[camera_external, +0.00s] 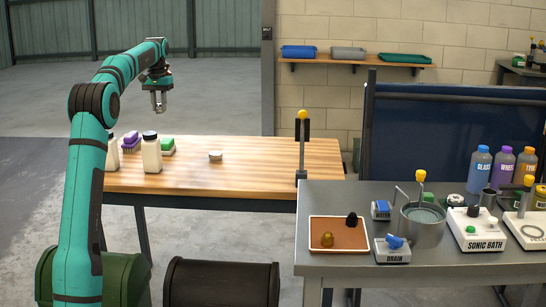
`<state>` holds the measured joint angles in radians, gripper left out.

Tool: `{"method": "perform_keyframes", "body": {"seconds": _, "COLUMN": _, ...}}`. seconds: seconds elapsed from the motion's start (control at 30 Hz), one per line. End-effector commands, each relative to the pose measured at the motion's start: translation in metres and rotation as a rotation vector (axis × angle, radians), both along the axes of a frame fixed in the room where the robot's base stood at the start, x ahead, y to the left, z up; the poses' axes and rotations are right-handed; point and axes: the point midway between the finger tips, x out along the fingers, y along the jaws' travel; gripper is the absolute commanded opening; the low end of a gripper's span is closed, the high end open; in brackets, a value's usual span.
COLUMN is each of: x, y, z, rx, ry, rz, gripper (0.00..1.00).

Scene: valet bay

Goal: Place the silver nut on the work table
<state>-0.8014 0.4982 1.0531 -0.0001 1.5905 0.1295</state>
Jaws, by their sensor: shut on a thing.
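My gripper (159,104) is raised above the left part of the wooden work table (255,170), pointing down. Its fingers are shut on a small silver-grey thing, which I take for the silver nut; at this size it hardly stands out from the fingers. The gripper is clear of the table top and of the bottles below. No other silver nut can be made out.
White bottles (151,155), a purple brush (131,140) and a green one (168,146) stand at the table's left. A small round pale item (215,155) lies mid-table. A yellow-topped lever (302,145) stands at the right end. The table's front middle is clear.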

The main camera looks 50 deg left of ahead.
Motion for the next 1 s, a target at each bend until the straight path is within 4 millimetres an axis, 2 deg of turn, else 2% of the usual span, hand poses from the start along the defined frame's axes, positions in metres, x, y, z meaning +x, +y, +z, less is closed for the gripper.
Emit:
{"method": "perform_keyframes", "body": {"seconds": 0.03, "x": -0.012, "y": 0.013, "z": 0.0, "rx": 0.0, "ry": 0.0, "rz": 0.018, "gripper": 0.03}}
{"method": "perform_keyframes", "body": {"seconds": 0.2, "x": -0.043, "y": 0.044, "z": 0.0, "rx": 0.001, "ry": -0.001, "rz": 0.059, "gripper": 0.03}}
{"method": "perform_keyframes", "body": {"seconds": 0.57, "x": -0.089, "y": 0.085, "z": 0.0, "rx": 0.001, "ry": -0.001, "rz": 0.118, "gripper": 0.03}}
{"method": "perform_keyframes", "body": {"seconds": 1.0, "x": -0.086, "y": 0.082, "z": -0.084, "rx": -0.002, "ry": 0.001, "rz": 0.114, "gripper": 0.03}}
